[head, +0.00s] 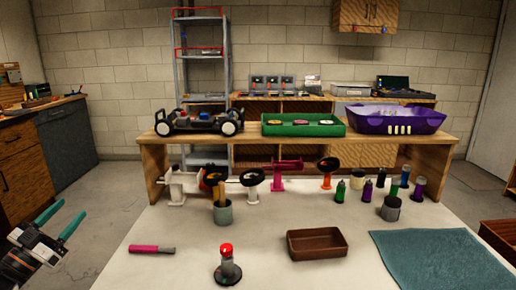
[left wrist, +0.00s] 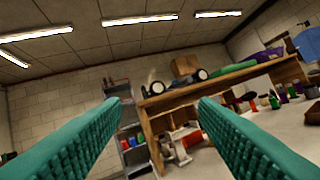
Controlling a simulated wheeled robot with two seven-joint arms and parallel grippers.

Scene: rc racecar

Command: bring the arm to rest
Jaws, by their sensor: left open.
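My left gripper (head: 72,209) is at the far left of the head view, off the left side of the white worktable (head: 170,228). Its two teal fingers are spread apart with nothing between them. In the left wrist view its fingers (left wrist: 158,101) frame an open gap, and the shelf and wall show beyond it, well away. The gripper points up and forward, touching nothing. Most of the left arm is outside the head view. My right gripper does not show.
On the table are a pink-handled tool (head: 152,249), a red-topped black object (head: 228,266), a brown tray (head: 318,244), a teal mat (head: 440,259) and several bottles. A wooden shelf behind holds a car chassis (head: 197,123), green tray (head: 303,125) and purple shell (head: 396,119).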

